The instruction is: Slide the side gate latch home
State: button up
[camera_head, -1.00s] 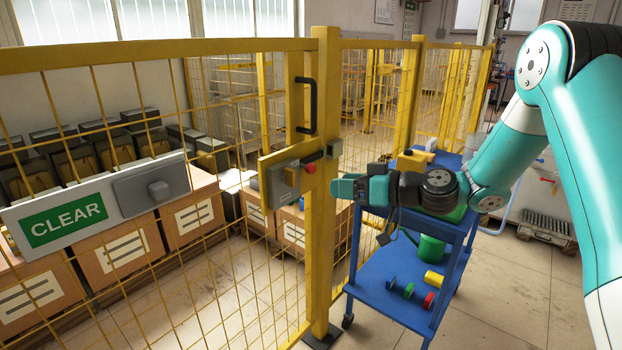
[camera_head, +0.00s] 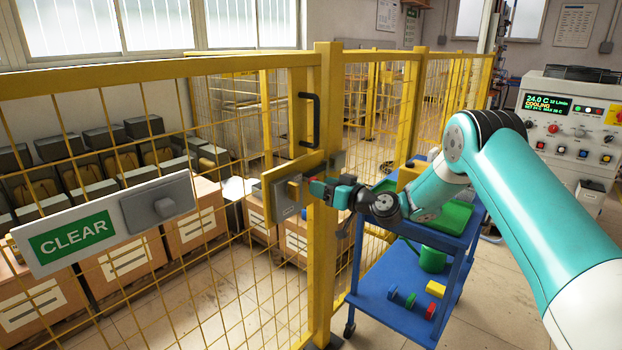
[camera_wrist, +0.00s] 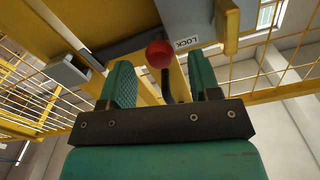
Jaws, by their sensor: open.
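The latch is a grey housing (camera_head: 283,196) on a yellow plate by the gate post (camera_head: 325,265), with a red knob that my gripper partly covers in the head view. In the wrist view the red knob (camera_wrist: 160,54) shows between my two green fingers. A LOCK label (camera_wrist: 187,42) is beside it on the grey housing (camera_wrist: 185,15). A dark bar (camera_wrist: 125,45) runs from near the knob toward a small grey block (camera_wrist: 68,70). Whether the bar enters that block is unclear. My gripper (camera_head: 319,187) is open at the latch; contact with the knob cannot be told.
A black handle (camera_head: 312,120) stands above the latch. A CLEAR sign (camera_head: 75,238) with a grey switch box hangs on the fence at left. A blue trolley (camera_head: 395,320) with loose items stands close under my arm. A control cabinet (camera_head: 575,125) is at the back right.

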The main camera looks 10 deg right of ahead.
aim_at(317, 171)
jog(key=shift+x, duration=1.8)
grip_shut()
jog(key=w+d+b, duration=0.2)
jog(key=d+b, duration=0.1)
jog(key=w+d+b, duration=0.1)
jog(key=d, duration=0.1)
jog(key=shift+w+d+f, duration=0.1)
jog(key=shift+d+f, duration=0.05)
jog(key=shift+f, duration=0.1)
jog(key=shift+w+r+b, duration=0.15)
jog(key=shift+w+b, duration=0.05)
jog(key=shift+b, duration=0.25)
jog(key=shift+a+r, duration=0.2)
jog(key=shift+a, duration=0.1)
jog(key=shift+d, duration=0.15)
